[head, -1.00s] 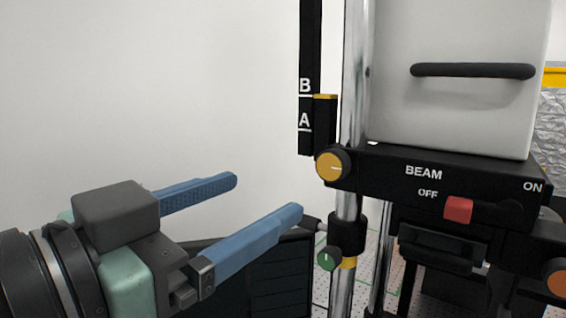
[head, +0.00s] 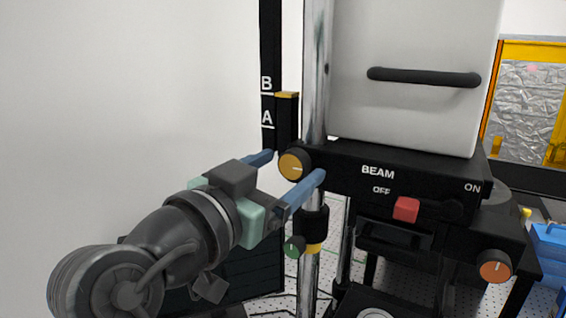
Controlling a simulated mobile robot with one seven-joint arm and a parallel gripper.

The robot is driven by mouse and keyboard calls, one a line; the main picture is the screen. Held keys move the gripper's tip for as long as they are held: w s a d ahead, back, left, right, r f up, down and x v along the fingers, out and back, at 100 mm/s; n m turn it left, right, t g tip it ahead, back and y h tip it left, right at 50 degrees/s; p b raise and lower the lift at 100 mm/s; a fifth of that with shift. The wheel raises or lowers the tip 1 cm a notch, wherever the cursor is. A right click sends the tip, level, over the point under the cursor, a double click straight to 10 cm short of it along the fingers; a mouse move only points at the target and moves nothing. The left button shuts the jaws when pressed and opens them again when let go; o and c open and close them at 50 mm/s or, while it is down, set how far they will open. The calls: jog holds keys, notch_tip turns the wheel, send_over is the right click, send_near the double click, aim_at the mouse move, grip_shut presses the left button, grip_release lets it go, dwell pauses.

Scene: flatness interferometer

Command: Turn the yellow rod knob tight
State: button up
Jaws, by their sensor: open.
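The yellow rod knob (head: 292,166) is a round yellow-faced knob with a black rim and a pale index line. It sits on the black carriage at the chrome rod (head: 316,60), left of the BEAM label. My gripper (head: 296,164) is open, with one blue finger behind and left of the knob and the other in front and right of it. The knob shows between the fingertips. I cannot tell whether either finger touches it.
Below are a green knob (head: 294,247) and a yellow collar (head: 315,248) on the rod. The red BEAM switch (head: 406,209) and an orange knob (head: 495,266) are to the right. A white housing with a black handle (head: 424,77) stands above.

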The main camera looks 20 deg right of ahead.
grip_shut()
dwell(0.4)
jog(key=shift+n, duration=0.3)
jog(key=n+p, duration=0.1)
jog(key=n, duration=0.2)
jog(key=shift+r+n, duration=0.1)
jog(key=shift+n, duration=0.3)
jog(key=n+p, duration=0.1)
jog(key=n, duration=0.3)
jog(key=shift+n+p, duration=0.3)
jog(key=shift+p, duration=0.1)
jog(key=n+p, duration=0.3)
jog(key=n, duration=0.2)
jog(key=shift+w+a, duration=0.1)
jog(key=shift+n+p, duration=0.95)
jog(key=shift+n, duration=0.55)
